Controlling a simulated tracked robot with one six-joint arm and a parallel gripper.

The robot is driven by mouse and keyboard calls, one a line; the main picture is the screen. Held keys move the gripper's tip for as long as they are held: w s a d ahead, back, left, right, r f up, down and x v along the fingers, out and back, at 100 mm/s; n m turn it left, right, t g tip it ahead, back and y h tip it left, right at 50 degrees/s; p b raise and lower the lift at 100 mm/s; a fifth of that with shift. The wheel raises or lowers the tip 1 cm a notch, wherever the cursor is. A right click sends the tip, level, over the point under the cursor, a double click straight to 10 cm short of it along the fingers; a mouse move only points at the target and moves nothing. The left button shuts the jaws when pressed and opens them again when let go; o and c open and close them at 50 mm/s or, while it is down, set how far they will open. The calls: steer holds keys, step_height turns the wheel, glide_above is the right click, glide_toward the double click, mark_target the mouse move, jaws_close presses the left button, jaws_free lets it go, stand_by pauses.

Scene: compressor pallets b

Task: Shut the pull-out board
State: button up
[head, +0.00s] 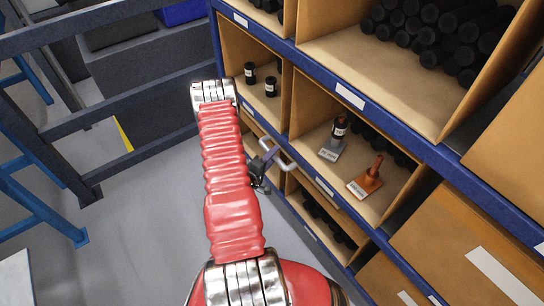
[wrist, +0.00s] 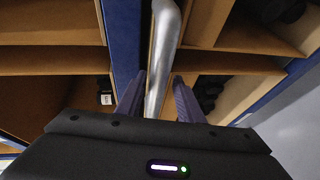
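A silver bar handle (head: 279,153) stands out from the front of the shelving in the head view, at the lower edge of the compartment with small dark bottles. The handle belongs to what looks like the pull-out board; the board is mostly hidden, so I cannot tell how far out it is. My gripper (head: 266,161) is at the handle. In the wrist view the bar (wrist: 164,45) runs between the two fingers of my gripper (wrist: 158,77). The fingers are apart, with a narrow gap visible beside the bar, and look open around it.
The blue-edged shelving (head: 350,97) fills the right side. Its compartments hold black cylinders (head: 440,30), small bottles (head: 270,87), a labelled grey stand (head: 331,149) and an orange stand (head: 368,180). A dark railing (head: 130,108) stands at left. Grey floor (head: 150,210) is clear between them.

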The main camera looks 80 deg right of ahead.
steer(key=shift+o, duration=0.3)
steer(key=shift+a+r, duration=0.1)
steer(key=v, duration=1.3)
steer(key=shift+w+a, duration=0.25)
stand_by(0.5)
stand_by(0.9)
